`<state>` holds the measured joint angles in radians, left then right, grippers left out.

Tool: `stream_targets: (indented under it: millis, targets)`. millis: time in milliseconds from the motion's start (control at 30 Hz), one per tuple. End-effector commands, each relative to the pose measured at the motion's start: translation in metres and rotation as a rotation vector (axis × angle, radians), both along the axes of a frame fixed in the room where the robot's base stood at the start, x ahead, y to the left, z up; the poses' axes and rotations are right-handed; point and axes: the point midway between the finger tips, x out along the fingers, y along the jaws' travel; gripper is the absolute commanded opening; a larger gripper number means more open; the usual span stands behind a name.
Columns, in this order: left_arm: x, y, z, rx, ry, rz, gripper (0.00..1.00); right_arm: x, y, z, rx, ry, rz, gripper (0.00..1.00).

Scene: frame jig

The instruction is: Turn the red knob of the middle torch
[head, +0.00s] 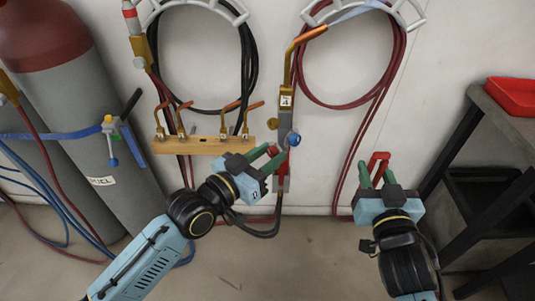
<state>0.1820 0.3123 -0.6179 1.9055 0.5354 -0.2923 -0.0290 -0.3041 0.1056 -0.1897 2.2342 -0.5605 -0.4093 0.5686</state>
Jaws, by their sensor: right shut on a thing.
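The middle torch hangs upright on the wall, with a brass neck, an orange tip and a grey body (297,122). A blue knob (293,139) sits on its right side.
A wooden rack (205,145) with several brass nozzles is on the wall to the left. Gas cylinders (75,120) stand at far left. Hose loops (390,70) hang on the wall. A dark shelf with a red tray (515,95) is at right. Hoses trail below the torch.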

Motion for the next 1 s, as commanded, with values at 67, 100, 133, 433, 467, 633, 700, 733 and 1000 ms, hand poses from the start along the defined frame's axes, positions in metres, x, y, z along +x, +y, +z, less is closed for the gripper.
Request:
stream_targets:
  millis: [67,100,133,433,467,633,700,733,1000]
  targets:
    - [0.000,0.000,0.000,0.001,-0.001,0.000,0.45,0.000,0.000,0.000,0.000,-0.001,0.000,0.20]
    - [0.000,0.000,0.000,0.001,-0.001,0.000,0.45,0.000,0.000,0.000,0.000,-0.001,0.000,0.20]
    - [0.000,0.000,0.000,0.001,-0.001,0.000,0.45,0.000,0.000,0.000,0.000,-0.001,0.000,0.20]
    - [-0.004,0.004,0.000,0.001,0.000,0.001,0.45,0.000,0.000,0.002,0.000,-0.001,0.000,0.20]
    - [-0.006,0.007,0.000,0.002,0.001,0.001,0.45,0.000,0.000,0.003,0.000,-0.001,0.000,0.20]
    - [-0.029,0.028,0.000,0.006,0.002,0.001,0.45,0.000,0.000,0.010,0.000,-0.001,0.000,0.20]
    - [-0.041,0.039,0.000,0.006,0.002,0.000,0.45,0.000,0.000,0.013,0.000,-0.001,0.000,0.20]
    - [-0.046,0.043,0.000,0.005,0.002,0.000,0.45,0.000,0.000,0.014,0.000,-0.001,0.000,0.20]
    - [-0.080,0.074,0.000,0.002,0.002,0.000,0.45,0.000,0.000,0.020,0.000,-0.001,0.000,0.20]
